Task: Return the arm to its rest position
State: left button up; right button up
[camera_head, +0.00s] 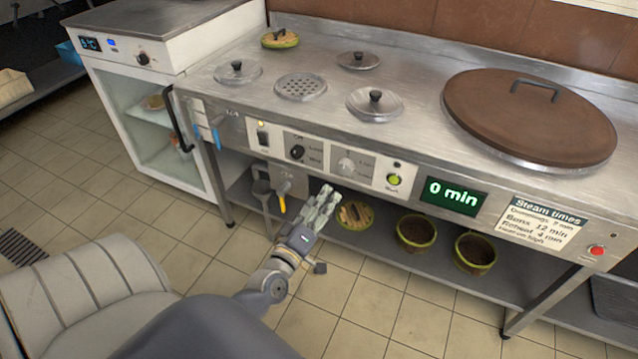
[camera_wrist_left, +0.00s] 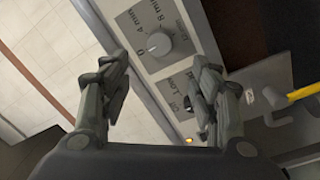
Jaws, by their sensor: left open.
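My left gripper (camera_head: 322,207) is in front of the steam counter's control panel (camera_head: 330,163), below and just in front of its knobs. It also shows in the left wrist view (camera_wrist_left: 165,95), with its two fingers spread apart and nothing between them. A timer knob (camera_wrist_left: 158,43) shows beyond the fingertips in that view, and the head view shows this knob (camera_head: 346,165) above the gripper. The left arm (camera_head: 268,283) reaches up from the bottom of the head view. My right gripper is not in either view.
The steel counter (camera_head: 430,70) has a large brown lid (camera_head: 530,118) and several small lids. A green display (camera_head: 454,196) reads 0 min. Steamer baskets (camera_head: 416,232) stand on the lower shelf. A glass-door cabinet (camera_head: 160,125) is at left. A padded seat (camera_head: 85,295) is near my arm.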

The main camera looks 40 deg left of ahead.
pick_arm(q)
jog(key=shift+s+d, duration=0.1)
jog(key=shift+s, duration=0.35)
jog(key=shift+d, duration=0.1)
